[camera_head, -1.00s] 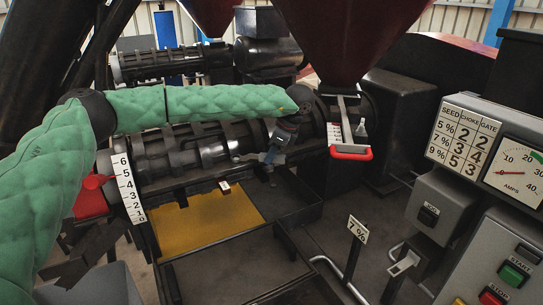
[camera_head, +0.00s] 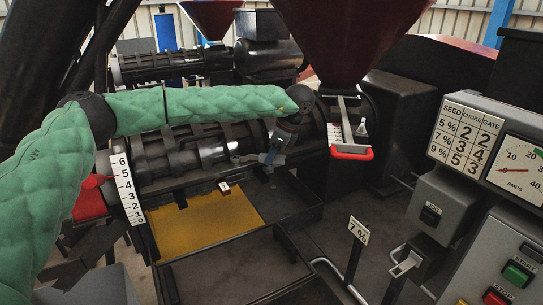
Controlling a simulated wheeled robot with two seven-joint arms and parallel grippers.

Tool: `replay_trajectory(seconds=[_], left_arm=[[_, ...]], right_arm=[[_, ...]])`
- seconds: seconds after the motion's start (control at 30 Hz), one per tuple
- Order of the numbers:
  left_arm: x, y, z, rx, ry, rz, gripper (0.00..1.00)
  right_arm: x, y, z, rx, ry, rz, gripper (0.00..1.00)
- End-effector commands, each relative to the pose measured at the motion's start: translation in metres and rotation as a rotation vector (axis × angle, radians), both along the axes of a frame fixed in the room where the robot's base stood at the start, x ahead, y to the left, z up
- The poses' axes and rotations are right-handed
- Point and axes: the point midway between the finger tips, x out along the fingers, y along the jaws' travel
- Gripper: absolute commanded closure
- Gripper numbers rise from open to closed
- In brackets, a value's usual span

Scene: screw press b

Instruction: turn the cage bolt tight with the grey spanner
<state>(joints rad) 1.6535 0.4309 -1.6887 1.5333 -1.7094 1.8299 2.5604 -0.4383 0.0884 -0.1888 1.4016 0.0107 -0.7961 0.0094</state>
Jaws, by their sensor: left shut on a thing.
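My left arm, in a green padded sleeve, reaches across the press cage (camera_head: 185,155) from the left. My left gripper (camera_head: 270,158) points down at the right end of the cage. It is shut on a thin grey piece, which looks like the grey spanner (camera_head: 247,158), lying to the left of the fingers toward the cage. The cage bolt cannot be made out; it is small or hidden near the spanner and fingers. My right gripper is not in view.
A dark red hopper (camera_head: 342,40) stands above the right end. A red-handled gate (camera_head: 351,153) is close to the gripper's right. A choke scale (camera_head: 126,188) is at the left. A yellow tray (camera_head: 208,222) lies below. A control panel (camera_head: 497,255) stands at the right.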

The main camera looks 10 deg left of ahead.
Motion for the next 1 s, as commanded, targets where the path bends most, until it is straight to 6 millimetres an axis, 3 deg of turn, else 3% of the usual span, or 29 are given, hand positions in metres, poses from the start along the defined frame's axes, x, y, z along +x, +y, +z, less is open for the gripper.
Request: replay_trajectory(seconds=[1.0], left_arm=[[-0.001, 0.000, -0.008, -0.001, 0.001, -0.009, 1.00]], right_arm=[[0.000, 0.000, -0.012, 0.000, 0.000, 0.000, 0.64]])
